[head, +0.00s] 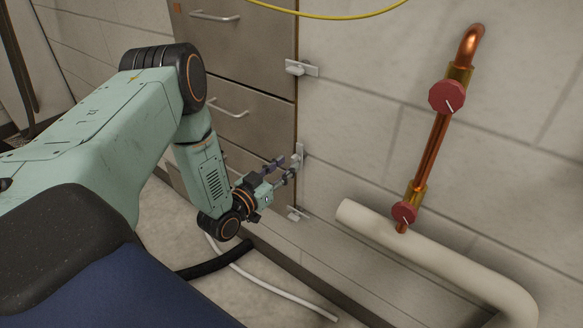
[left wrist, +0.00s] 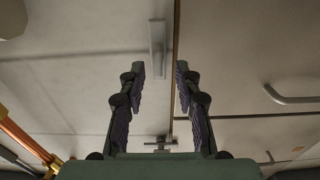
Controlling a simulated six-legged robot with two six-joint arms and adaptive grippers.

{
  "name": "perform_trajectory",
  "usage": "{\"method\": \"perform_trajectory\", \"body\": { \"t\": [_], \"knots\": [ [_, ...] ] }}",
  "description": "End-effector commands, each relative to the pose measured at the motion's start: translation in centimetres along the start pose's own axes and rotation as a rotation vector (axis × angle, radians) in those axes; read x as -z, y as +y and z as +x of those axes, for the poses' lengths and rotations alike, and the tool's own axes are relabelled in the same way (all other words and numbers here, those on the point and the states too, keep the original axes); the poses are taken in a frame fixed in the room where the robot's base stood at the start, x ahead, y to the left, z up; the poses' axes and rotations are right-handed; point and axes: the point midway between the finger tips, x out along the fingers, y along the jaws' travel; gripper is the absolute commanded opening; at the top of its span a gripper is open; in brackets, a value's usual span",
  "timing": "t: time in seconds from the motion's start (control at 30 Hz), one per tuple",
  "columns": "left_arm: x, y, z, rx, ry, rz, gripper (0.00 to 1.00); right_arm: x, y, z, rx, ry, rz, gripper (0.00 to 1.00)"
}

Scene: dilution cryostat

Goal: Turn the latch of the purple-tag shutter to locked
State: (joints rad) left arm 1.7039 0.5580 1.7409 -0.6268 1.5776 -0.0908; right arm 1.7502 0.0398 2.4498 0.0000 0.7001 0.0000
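A pale grey latch (head: 299,152) sits at the right edge of the cabinet front, with its bar upright. My left gripper (head: 291,166) is at this latch. In the left wrist view the upright latch bar (left wrist: 157,40) shows at the gap between the fingertips of the left gripper (left wrist: 160,70). The fingers are apart, with space visible on both sides of the bar; contact cannot be told. No purple tag is visible, so I cannot confirm which shutter this is. My right gripper is not in view.
Other latches sit above (head: 300,69) and below (head: 297,213), their bars lying roughly sideways. Cabinet fronts carry bar handles (head: 215,16). A copper pipe (head: 432,145) with red knobs and a thick cream pipe (head: 430,257) stand to the right. A white hose (head: 270,285) lies on the floor.

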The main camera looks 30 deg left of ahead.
Motion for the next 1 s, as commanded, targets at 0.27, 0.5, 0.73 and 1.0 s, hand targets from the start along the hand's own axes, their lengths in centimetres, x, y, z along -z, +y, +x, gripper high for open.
{"method": "perform_trajectory", "body": {
  "t": [0.27,0.5,0.73,1.0],
  "knots": [
    [-0.1,0.4,2.4,-0.004,-0.001,0.0,0.33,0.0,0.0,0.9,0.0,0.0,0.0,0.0],
    [0.0,0.6,2.5,-0.004,-0.001,-0.001,0.33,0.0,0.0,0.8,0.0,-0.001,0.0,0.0],
    [0.0,0.6,2.4,-0.004,-0.002,-0.001,0.15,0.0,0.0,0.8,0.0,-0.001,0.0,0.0],
    [0.0,0.6,2.4,-0.004,-0.002,-0.001,0.0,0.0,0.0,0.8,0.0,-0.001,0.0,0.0]
  ]
}}
